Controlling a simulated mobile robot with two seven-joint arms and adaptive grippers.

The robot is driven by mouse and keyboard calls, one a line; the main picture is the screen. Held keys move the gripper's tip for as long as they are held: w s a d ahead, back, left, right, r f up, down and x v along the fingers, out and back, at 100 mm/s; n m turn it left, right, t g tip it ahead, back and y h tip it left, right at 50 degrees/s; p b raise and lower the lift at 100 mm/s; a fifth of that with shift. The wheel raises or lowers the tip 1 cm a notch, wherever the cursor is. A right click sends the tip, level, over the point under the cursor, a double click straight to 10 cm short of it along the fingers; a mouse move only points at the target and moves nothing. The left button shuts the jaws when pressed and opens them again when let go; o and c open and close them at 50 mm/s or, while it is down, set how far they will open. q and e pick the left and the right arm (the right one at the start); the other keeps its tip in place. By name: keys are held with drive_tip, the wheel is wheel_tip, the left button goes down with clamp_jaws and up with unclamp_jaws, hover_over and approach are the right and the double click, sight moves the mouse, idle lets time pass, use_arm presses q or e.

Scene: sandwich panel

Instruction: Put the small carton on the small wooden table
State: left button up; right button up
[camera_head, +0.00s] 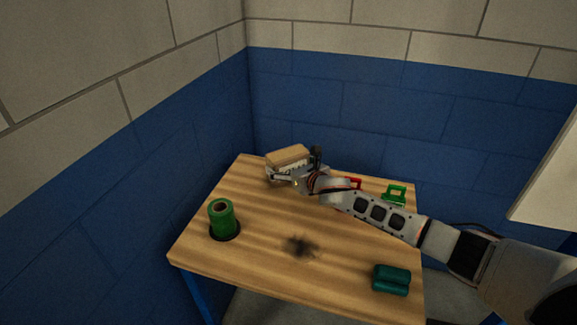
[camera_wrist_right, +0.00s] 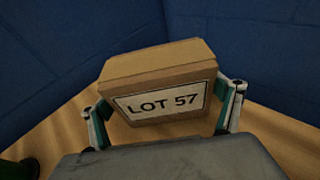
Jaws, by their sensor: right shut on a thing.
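The small carton (camera_head: 288,155) is a brown box at the far left corner of the wooden table (camera_head: 255,255). In the right wrist view the carton (camera_wrist_right: 160,75) shows a white label reading "LOT 57". My right gripper (camera_wrist_right: 163,108) has a finger on each side of the carton and is shut on it. In the head view my right gripper (camera_head: 290,174) reaches in from the right over the table top. I cannot tell whether the carton's bottom touches the table. My left gripper is not in view.
A green cylinder (camera_head: 222,218) stands at the table's left. A dark teal object (camera_head: 391,280) lies near the front right edge. A green item (camera_head: 396,194) and a partly hidden red item (camera_head: 352,182) are at the back right. Blue walls (camera_head: 330,100) close in behind and left.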

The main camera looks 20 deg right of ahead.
drive_tip(key=o, duration=1.1)
drive_tip(key=shift+f, duration=0.1)
drive_tip(key=shift+r, duration=0.3)
drive_tip(key=p+v, duration=0.1)
drive_tip(key=v, duration=0.5)
drive_tip(key=shift+s+d+r+p, duration=0.1)
drive_tip(key=shift+s+p, duration=0.25)
drive_tip(key=shift+p, duration=0.05)
drive_tip(key=shift+s+r, duration=0.1)
drive_tip(key=shift+s, duration=0.3)
